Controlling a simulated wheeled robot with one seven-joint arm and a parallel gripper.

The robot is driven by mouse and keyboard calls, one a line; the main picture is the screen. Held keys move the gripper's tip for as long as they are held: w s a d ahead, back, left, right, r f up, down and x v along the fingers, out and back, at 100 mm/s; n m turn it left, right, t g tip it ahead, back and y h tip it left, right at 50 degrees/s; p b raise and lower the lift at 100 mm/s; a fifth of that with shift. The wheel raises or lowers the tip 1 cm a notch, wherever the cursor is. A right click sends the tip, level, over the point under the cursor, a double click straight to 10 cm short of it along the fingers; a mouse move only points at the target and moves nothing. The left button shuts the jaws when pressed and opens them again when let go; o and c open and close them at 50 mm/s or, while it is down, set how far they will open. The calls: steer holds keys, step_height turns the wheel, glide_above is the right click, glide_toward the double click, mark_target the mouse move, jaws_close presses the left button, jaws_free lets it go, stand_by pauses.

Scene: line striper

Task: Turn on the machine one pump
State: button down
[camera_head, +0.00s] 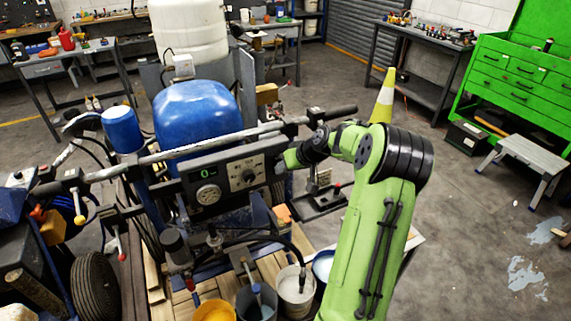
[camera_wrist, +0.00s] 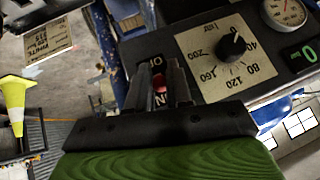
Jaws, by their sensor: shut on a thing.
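The line striper's dark control panel (camera_head: 223,167) faces me across the handlebar. In the wrist view my gripper (camera_wrist: 166,72) has its two dark fingers at the panel, one on each side of a small red switch (camera_wrist: 159,82). The fingers are shut on the switch and cover part of it. White OFF and ON lettering shows above and below it, partly hidden. In the head view my gripper (camera_head: 287,160) is at the panel's right end, and the switch is hidden. A pressure dial with a black knob (camera_wrist: 231,44) sits to the right of the switch.
A round gauge (camera_wrist: 285,12) and a green digital display (camera_wrist: 303,58) are on the same panel. The handlebar (camera_head: 210,145) crosses just above it. Paint buckets (camera_head: 295,285) and hoses are below. Open floor lies to the right, with a cone (camera_head: 384,98) behind my arm.

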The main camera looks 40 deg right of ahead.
steer(key=shift+r, duration=0.15)
steer(key=c, duration=1.1)
jaws_free()
steer(key=shift+d, duration=0.1)
steer(key=p+v, duration=0.1)
steer(key=v, duration=1.4)
steer(key=shift+s+r+p, duration=0.15)
steer(key=shift+s+p, duration=0.1)
steer(key=shift+p, duration=0.05)
